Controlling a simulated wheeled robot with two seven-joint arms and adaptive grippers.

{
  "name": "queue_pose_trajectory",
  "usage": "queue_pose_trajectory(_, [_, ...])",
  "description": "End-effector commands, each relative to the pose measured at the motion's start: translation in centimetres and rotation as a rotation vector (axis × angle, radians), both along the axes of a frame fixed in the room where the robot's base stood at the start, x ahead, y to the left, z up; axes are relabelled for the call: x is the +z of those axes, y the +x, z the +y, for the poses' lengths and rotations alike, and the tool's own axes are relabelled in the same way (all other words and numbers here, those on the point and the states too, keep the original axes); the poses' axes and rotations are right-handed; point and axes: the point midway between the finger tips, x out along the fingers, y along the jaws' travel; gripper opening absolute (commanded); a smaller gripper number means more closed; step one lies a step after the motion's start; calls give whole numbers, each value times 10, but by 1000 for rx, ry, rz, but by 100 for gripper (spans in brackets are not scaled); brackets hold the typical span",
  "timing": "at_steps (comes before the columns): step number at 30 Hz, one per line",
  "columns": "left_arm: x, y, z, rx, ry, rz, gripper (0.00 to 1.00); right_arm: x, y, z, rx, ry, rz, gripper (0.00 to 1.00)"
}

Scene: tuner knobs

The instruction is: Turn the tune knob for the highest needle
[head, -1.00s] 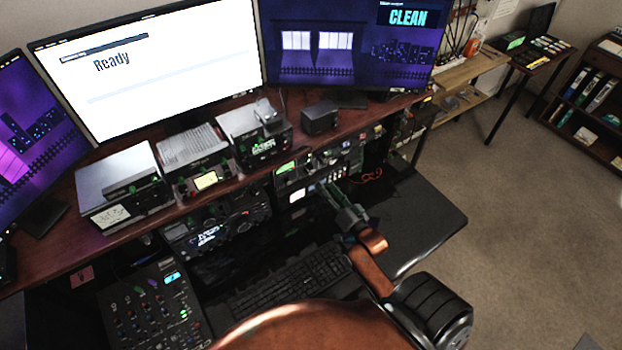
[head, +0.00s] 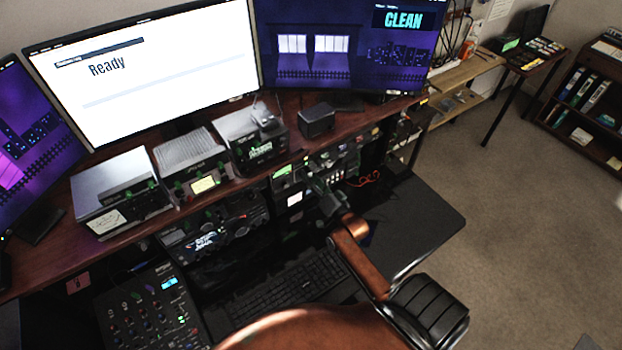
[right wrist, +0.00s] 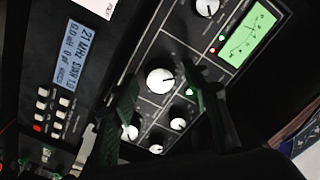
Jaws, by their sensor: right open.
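My right gripper (head: 318,185) reaches the rack units under the desk shelf in the head view. In the right wrist view its dark green fingers (right wrist: 163,88) stand apart, one on each side of a large white knob (right wrist: 160,80) on a dark panel. I cannot tell whether they touch it. Another white knob (right wrist: 207,7) sits above, and several smaller knobs (right wrist: 178,124) sit below. A lit green needle meter (right wrist: 247,36) is at the upper right; its needle position is hard to read. Knob labels are unreadable. My left gripper is not in view.
A display (right wrist: 69,55) reading 21 MHz and SWR 1.0 lies left of the knob panel, with small white buttons below. The head view shows a keyboard (head: 290,285), a mixer (head: 150,315) and a brown chair (head: 310,328) near my arm. Open floor lies right.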

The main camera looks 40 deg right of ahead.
Motion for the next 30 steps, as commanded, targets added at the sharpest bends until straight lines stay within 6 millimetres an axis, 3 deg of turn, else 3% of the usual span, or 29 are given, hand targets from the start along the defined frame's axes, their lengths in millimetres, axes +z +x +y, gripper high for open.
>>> queue_pose_trajectory(2, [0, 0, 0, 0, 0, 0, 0, 0, 0, 0, 0, 0, 0, 42])
queue_pose_trajectory(20, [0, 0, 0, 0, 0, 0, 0, 0, 0, 0, 0, -1, 0, 1])
queue_pose_trajectory(23, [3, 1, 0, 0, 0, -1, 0, 1, 0, 0, -1, -25, 3, 1])
queue_pose_trajectory(30, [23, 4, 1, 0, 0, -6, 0, 3, 0, 0, 1, -296, 32, 1])
